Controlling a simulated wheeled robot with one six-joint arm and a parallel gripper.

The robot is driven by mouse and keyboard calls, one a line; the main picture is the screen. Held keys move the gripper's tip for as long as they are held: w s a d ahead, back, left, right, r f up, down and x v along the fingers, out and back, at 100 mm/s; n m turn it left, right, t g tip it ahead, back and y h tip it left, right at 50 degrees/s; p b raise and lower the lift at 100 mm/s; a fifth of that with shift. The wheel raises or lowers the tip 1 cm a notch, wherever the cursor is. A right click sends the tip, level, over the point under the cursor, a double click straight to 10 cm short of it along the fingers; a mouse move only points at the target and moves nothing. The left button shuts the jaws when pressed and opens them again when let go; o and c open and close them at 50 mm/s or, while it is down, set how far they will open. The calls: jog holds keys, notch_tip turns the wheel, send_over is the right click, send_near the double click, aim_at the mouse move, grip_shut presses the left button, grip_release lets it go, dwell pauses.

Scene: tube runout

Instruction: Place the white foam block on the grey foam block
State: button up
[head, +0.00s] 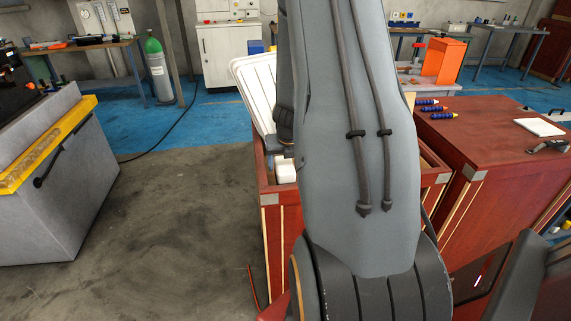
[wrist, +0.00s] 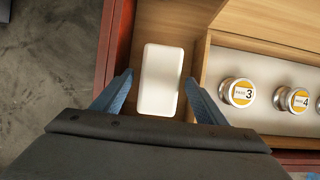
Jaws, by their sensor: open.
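The white foam block (wrist: 161,80) lies in a wooden compartment in the wrist view. It also shows in part beside my arm in the head view (head: 285,171). My gripper (wrist: 159,84) is open, with one blue finger on each side of the block's near half. I cannot tell whether either finger touches it. The gripper's near body hides the area just below the block. No grey foam block can be made out in either view.
The compartment's wooden divider (wrist: 200,58) stands close to the right finger. Right of it, a light tray (wrist: 265,68) holds numbered round pieces. A red wall (wrist: 108,40) borders the left. A red cabinet (head: 500,140) stands right of my arm in the head view.

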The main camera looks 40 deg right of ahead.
jog(key=p+v, duration=0.8)
jog(key=v, duration=0.2)
jog(key=s+a+r+n+y, duration=0.1)
jog(key=a+r+n, duration=0.3)
jog(key=a+n, duration=0.65)
jog(key=s+a+r+n+y, duration=0.1)
jog(key=a+r+n, duration=0.4)
jog(key=a+n, duration=0.55)
jog(key=s+a+r+n, duration=0.2)
jog(key=s+a+n, duration=0.2)
jog(key=n, duration=0.6)
jog(key=s+a+r+n+g, duration=0.1)
jog(key=s+a+n, duration=0.4)
jog(key=n, duration=0.6)
jog(key=shift+s+r, duration=0.55)
jog(key=shift+s, duration=0.15)
jog(key=shift+f, duration=0.1)
notch_tip(320, 180, down, 9)
jog(key=g+b, duration=0.1)
jog(key=b, duration=0.7)
